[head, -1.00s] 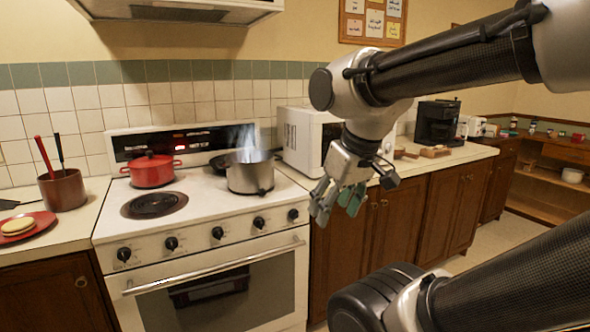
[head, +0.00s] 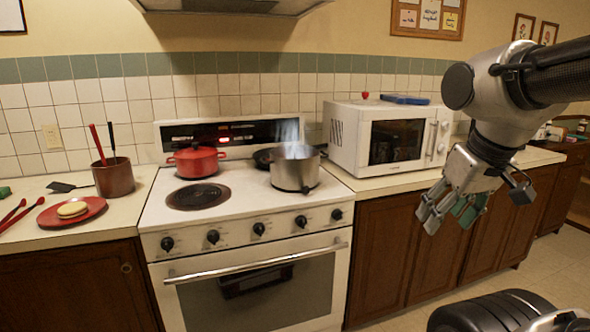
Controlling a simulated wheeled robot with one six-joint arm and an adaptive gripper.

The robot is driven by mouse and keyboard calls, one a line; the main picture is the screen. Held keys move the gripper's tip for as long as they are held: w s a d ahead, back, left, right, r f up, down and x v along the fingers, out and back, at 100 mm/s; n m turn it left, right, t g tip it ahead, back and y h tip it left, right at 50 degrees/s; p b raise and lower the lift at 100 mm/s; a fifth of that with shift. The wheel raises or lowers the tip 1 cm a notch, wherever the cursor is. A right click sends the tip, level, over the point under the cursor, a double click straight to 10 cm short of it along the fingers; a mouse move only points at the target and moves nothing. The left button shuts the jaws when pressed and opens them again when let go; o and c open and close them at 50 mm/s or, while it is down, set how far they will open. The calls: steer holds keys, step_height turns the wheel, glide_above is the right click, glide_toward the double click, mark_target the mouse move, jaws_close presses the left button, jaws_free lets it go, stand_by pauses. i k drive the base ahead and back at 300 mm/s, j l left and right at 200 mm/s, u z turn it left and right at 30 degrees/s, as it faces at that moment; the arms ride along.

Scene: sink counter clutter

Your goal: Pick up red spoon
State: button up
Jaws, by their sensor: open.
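A red-handled utensil (head: 97,143) stands tilted in a brown crock (head: 115,180) on the counter left of the stove; its lower end is hidden inside. A black-handled utensil (head: 112,138) stands beside it. Two red utensils (head: 14,214) lie on the counter at the far left edge, partly cut off; I cannot tell which of the red ones is a spoon. My gripper (head: 451,212) is open and appears empty, at the right in front of the lower cabinets, far from all of these.
A red plate (head: 72,212) with a round food stack lies in front of the crock. A red pot (head: 196,161) and a steaming steel pot (head: 295,170) stand on the stove (head: 240,195). A microwave (head: 388,138) stands right of it.

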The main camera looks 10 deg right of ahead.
mark_target(91, 127)
steer(key=i+j, duration=0.15)
steer(key=j, duration=0.55)
steer(key=i+j+z, duration=0.1)
steer(key=j, duration=0.6)
steer(key=i+j, duration=0.2)
steer(key=j, duration=0.55)
steer(key=i+j+z, duration=0.15)
steer(key=j, duration=1.25)
steer(key=i+j+z, duration=0.1)
steer(key=j, duration=0.65)
